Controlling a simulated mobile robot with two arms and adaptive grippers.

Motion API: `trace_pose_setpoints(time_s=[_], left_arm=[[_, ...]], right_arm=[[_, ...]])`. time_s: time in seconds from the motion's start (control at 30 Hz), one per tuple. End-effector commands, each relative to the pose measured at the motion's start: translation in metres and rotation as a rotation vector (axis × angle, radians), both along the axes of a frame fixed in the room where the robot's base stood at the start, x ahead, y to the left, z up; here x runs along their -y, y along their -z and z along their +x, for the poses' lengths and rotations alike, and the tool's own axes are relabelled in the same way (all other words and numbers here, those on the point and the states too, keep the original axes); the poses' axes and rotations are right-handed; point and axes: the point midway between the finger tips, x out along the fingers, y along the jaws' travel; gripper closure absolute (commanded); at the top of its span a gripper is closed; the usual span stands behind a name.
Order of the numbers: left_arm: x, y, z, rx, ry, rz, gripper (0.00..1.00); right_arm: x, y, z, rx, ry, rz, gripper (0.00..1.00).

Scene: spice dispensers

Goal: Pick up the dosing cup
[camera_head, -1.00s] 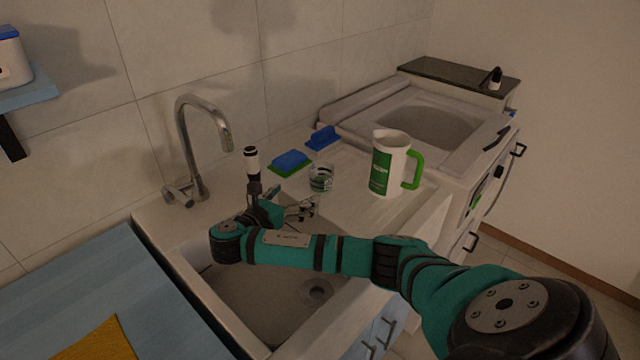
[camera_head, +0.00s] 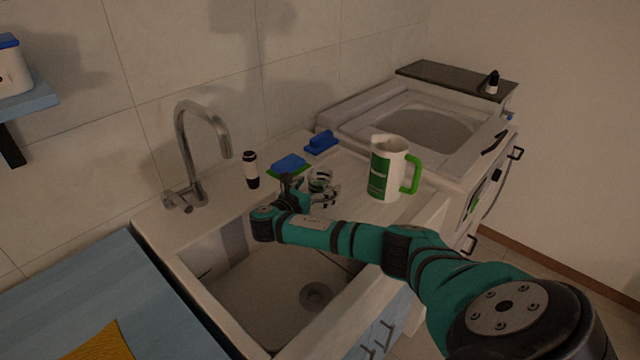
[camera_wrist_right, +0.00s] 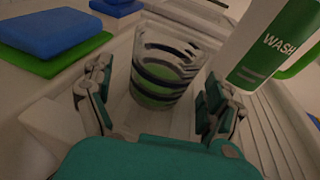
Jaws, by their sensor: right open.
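The dosing cup (camera_head: 319,178) is a small clear cup with dark and green bands on the counter beside the sink, partly hidden by my right gripper in the head view. In the right wrist view the cup (camera_wrist_right: 165,68) stands upright, between and just beyond the open fingers. My right gripper (camera_head: 322,194) is open, with one finger on each side of the cup's near part; I cannot tell whether they touch it. It also shows in the right wrist view (camera_wrist_right: 155,108). My left gripper is not in view.
A white jug with green handle (camera_head: 386,168) stands right of the cup. The sink (camera_head: 260,285) and faucet (camera_head: 190,150) are nearby.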

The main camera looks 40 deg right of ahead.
Motion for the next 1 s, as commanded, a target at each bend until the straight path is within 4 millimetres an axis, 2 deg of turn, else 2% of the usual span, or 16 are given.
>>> trace_pose_setpoints(time_s=[0.13, 0.63, 1.0], left_arm=[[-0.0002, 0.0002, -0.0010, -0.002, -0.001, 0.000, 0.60], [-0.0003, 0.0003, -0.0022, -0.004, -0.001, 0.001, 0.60], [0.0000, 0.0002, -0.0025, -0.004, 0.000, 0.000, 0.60]], right_arm=[[-0.0003, -0.0002, -0.0001, 0.000, 0.000, 0.000, 0.13], [-0.0006, 0.0000, -0.0003, 0.000, 0.000, 0.000, 0.78], [-0.0003, -0.0024, -0.0001, 0.001, 0.000, -0.001, 0.78]])
